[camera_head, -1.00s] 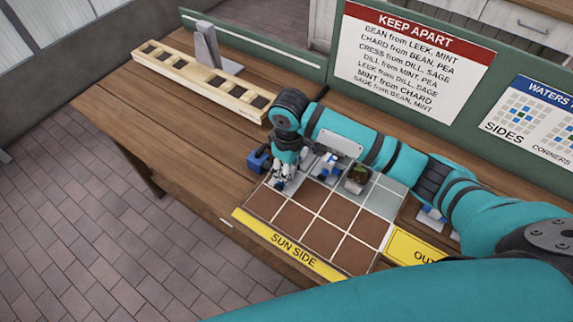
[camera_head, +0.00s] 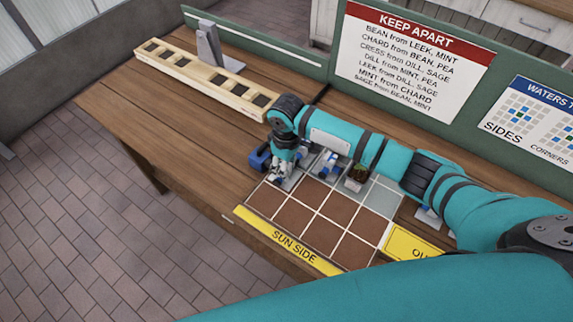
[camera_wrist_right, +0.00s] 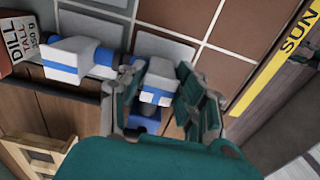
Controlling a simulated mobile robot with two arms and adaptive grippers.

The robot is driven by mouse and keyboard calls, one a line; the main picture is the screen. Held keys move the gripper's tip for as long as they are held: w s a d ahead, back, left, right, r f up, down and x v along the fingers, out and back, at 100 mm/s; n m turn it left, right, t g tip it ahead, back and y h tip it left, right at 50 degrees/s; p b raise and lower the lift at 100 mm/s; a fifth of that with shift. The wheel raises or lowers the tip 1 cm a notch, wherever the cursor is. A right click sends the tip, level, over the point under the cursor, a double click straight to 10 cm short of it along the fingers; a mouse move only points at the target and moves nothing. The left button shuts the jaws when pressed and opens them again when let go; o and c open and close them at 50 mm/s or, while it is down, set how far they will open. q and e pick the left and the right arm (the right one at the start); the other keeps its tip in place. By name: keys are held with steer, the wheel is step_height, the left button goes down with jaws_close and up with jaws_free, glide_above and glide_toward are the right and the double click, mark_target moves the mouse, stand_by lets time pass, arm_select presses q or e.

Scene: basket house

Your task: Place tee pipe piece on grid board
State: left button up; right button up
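A white pipe piece with blue bands (camera_wrist_right: 157,80) lies between the fingers of my right gripper (camera_wrist_right: 158,100) in the right wrist view. Narrow gaps show beside it, so the fingers look open around it. In the head view my right gripper (camera_head: 279,176) is low at the back left corner of the grid board (camera_head: 312,211), and its arm hides part of that back row. Another white and blue piece (camera_wrist_right: 78,57) lies beside the gripper in the wrist view, near a grey cell. I cannot tell for sure which piece is the tee. My left gripper is out of view.
A small dark plant (camera_head: 358,175) stands on the board's back row. A blue object (camera_head: 259,158) is just left of the gripper. A wooden rack (camera_head: 200,80) and grey stand (camera_head: 208,45) are at the back left. The brown front cells are empty.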

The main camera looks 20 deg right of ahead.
steer(key=shift+o, duration=1.4)
steer(key=shift+r, duration=0.1)
step_height(320, 180, up, 12)
steer(key=b, duration=0.1)
